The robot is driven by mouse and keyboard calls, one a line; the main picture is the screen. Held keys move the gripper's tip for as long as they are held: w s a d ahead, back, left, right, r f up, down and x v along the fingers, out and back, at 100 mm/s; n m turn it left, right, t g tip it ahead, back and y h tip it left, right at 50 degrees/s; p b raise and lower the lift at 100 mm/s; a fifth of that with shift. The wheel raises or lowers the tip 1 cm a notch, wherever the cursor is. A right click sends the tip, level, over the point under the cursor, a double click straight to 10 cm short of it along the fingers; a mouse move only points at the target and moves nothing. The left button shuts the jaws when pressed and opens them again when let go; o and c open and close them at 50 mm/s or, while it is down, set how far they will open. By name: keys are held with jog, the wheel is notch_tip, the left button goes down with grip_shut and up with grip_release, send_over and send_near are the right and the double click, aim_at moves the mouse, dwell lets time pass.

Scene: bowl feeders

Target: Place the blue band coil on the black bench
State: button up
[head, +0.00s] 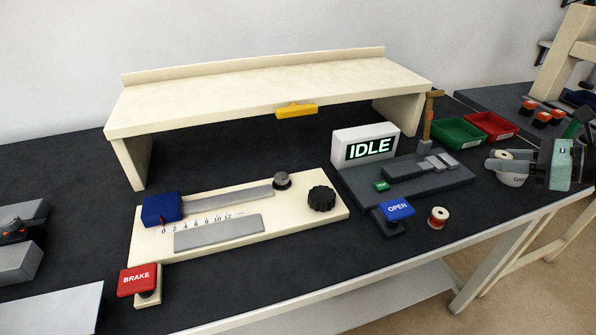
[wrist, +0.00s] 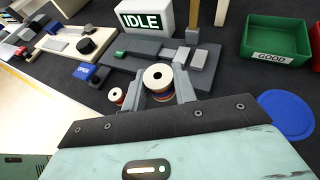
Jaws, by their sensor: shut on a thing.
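My gripper (wrist: 158,88) is shut on a coil (wrist: 158,78) with a pale round flange and a dark centre hole. Its band is mostly hidden; slivers of orange and blue show below the flange. In the head view my gripper (head: 500,163) is at the right, with the held coil's top (head: 503,154) between its fingers, over the front right part of the black bench (head: 300,270). I cannot tell the gap below the coil. Another coil with a red band (head: 438,217) stands on the bench near the front edge; it also shows in the wrist view (wrist: 116,95).
Green (head: 457,133) and red (head: 491,126) bins stand behind my gripper. A grey fixture (head: 360,188) with an IDLE sign (head: 368,148) and a blue OPEN button (head: 398,209) is to the left. A flat blue disc (wrist: 285,115) lies on the bench at right in the wrist view.

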aim_at(482, 207)
jog(key=shift+s+d, duration=0.25)
jog(key=shift+f+b, duration=0.75)
jog(key=shift+f, duration=4.25)
jog(key=shift+f, duration=0.2)
jog(key=o, duration=0.9)
jog(key=shift+o, duration=0.2)
jog(key=shift+r, duration=0.1)
